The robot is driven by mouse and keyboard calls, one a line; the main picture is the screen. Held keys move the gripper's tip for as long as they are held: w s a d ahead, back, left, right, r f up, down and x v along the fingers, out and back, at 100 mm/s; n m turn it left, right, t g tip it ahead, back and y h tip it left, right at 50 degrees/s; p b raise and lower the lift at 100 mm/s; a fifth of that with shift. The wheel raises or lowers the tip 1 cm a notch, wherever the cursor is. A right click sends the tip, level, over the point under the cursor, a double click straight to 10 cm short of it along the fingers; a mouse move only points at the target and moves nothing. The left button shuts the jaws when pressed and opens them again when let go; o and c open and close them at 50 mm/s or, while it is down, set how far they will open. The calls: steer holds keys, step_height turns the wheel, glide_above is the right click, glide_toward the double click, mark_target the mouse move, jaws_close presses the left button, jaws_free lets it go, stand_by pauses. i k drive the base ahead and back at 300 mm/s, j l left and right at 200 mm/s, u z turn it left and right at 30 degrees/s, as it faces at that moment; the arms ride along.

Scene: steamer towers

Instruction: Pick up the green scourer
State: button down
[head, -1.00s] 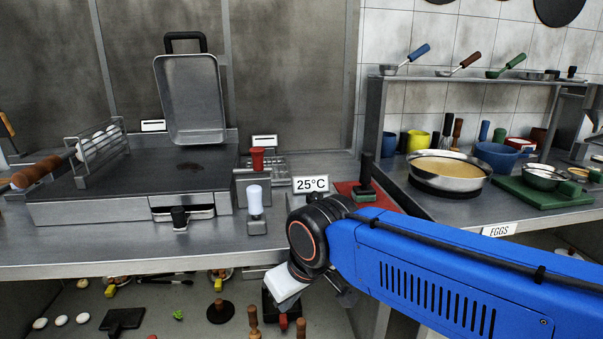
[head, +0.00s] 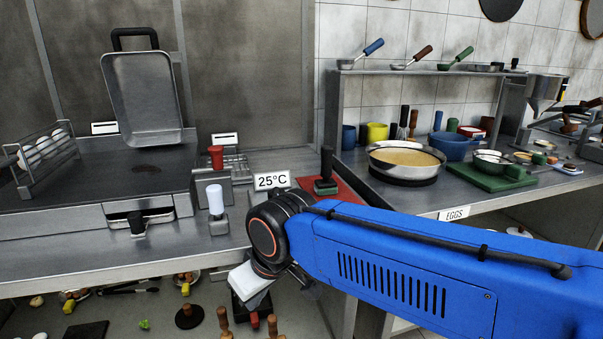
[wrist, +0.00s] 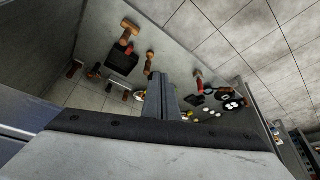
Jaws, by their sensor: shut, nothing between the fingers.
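A black-handled tool with a green pad-like base (head: 325,187) stands upright on a red mat (head: 347,191) in the head view, just right of the 25°C sign; it looks like the green scourer. I cannot make it out in the wrist view. My gripper (wrist: 162,97) shows in the wrist view with its fingers together and empty. In the head view its fingers are mostly hidden behind my wrist, in front of the counter edge, lower and left of the green-based tool.
A griddle (head: 88,187) fills the left of the counter. The 25°C sign (head: 271,181) and a white-handled lever (head: 216,207) stand near my wrist. A pan (head: 406,171) and a green board (head: 492,183) are at right. Several tools lie on the lower shelf (head: 165,299).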

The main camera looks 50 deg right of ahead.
mark_target(326, 186)
steer(key=k+l, duration=0.15)
steer(key=l, duration=0.2)
steer(key=k+l+z, duration=0.1)
steer(key=k+l, duration=0.25)
steer(key=l, duration=0.3)
steer(key=k+l, duration=0.15)
steer(key=l, duration=0.15)
steer(key=z, duration=0.05)
